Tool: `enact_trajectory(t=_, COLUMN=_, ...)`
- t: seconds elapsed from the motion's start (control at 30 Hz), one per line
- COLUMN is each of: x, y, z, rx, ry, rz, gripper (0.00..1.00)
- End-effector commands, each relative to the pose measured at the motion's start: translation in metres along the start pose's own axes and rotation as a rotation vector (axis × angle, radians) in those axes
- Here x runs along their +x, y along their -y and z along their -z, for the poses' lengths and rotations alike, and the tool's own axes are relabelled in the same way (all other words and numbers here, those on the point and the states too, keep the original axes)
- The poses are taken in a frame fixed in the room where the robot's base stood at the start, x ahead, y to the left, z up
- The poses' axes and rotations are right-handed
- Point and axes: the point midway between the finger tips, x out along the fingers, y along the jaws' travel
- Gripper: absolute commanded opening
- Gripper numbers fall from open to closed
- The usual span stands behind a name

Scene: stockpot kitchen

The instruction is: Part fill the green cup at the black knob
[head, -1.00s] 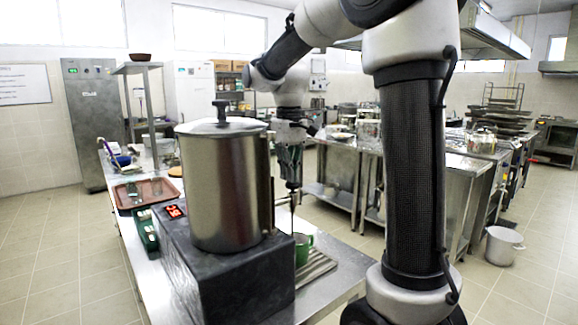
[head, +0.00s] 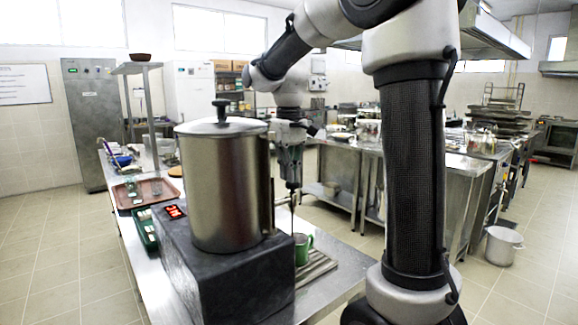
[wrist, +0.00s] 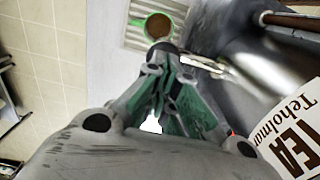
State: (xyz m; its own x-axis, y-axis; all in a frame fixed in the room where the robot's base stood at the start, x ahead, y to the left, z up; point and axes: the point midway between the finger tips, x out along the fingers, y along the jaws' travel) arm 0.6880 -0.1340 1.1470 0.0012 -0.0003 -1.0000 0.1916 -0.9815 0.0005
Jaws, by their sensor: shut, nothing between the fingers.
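The green cup (head: 303,249) stands on the ribbed drip tray in front of the steel stockpot (head: 220,190). In the wrist view the green cup (wrist: 136,21) shows from above, with brown liquid inside its rim. My gripper (head: 291,187) points down beside the pot's right side, above the tap area and the cup. In the wrist view my gripper (wrist: 165,48) is shut, its tips at a dark rounded part just below the cup's image. I cannot tell whether that part is the black knob or whether the tips touch it. The spout is mostly hidden.
The pot stands on a dark block (head: 235,280) with a red display. A brown tray (head: 130,195) with glasses and a green box (head: 143,230) lie left of it. The ribbed drip tray (head: 318,268) is beside the block. A label reading TEA (wrist: 290,140) is on the pot.

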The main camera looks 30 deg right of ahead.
Motion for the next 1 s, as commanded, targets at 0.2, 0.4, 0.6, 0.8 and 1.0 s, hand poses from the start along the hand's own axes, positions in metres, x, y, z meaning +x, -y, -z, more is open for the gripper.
enact_trajectory(t=0.2, x=0.003, y=0.001, z=-0.002, rx=0.001, ry=0.008, rz=0.003, gripper=0.00)
enact_trajectory(t=0.4, x=0.003, y=0.001, z=-0.002, rx=0.001, ry=0.008, rz=0.003, gripper=0.00)
enact_trajectory(t=0.6, x=-0.006, y=0.001, z=-0.002, rx=0.001, ry=0.005, rz=0.002, gripper=0.00)
enact_trajectory(t=0.8, x=-0.045, y=0.003, z=-0.005, rx=0.001, ry=-0.002, rz=0.000, gripper=0.00)
enact_trajectory(t=1.0, x=-0.092, y=0.002, z=-0.004, rx=0.001, ry=-0.002, rz=0.000, gripper=0.00)
